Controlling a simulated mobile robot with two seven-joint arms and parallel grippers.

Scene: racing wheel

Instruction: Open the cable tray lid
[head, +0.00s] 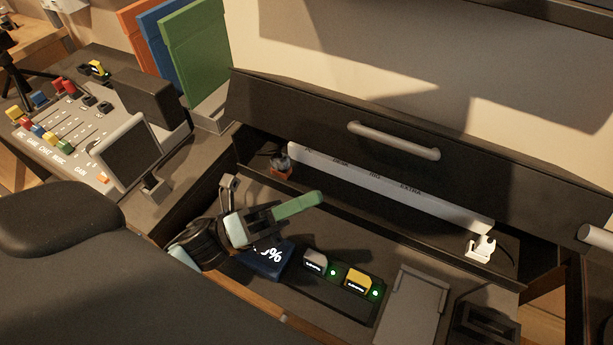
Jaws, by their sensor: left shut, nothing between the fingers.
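The cable tray lid (310,118) is a long dark panel at the back of the desk, with a grey bar handle (394,140) on its face. It stands raised, and the tray below is exposed. A white power strip (385,185) with printed labels lies in the tray. A plug with an orange part (281,163) is at its left end and a white plug-like piece (481,248) at its right end. My left gripper (314,198), with pale green fingers, is shut and empty in front of the strip, below and apart from the handle. My right gripper does not show.
A dark blue box (266,260) and a dark holder with grey and yellow cards (357,278) sit near my left gripper. A grey flat panel (416,300) is to the right. A small screen (128,152) and mixer stand left. A dark chair (90,285) fills the lower left.

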